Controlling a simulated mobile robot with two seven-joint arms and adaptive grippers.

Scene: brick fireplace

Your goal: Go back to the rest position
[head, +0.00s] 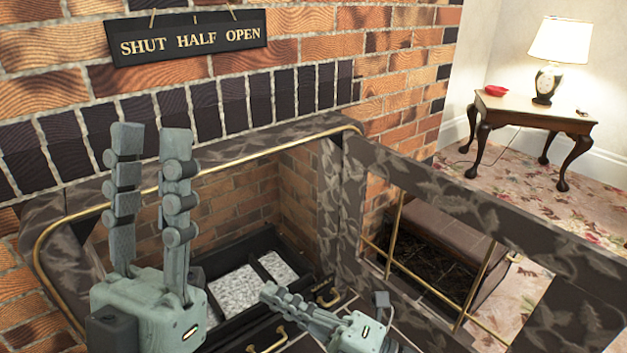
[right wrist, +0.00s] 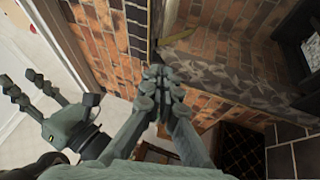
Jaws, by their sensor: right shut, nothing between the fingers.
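My left gripper (head: 151,140) stands in front of the fireplace at the left of the head view, its two fingers pointing up with a gap between them. It is open and empty. It also shows at the left of the right wrist view (right wrist: 22,92), fingers apart. My right gripper (head: 267,292) is low in the middle of the head view, in front of the hearth, pointing left. Its fingers meet at the tips in the right wrist view (right wrist: 157,80), and it holds nothing. No other task object is named.
The brick fireplace opening (head: 240,195) has a brass-edged dark surround. A dark tray (head: 215,305) with grey speckled slabs (head: 238,290) and brass handles (head: 268,338) lies inside. A side table (head: 535,112) with a lamp (head: 548,82) is farther back.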

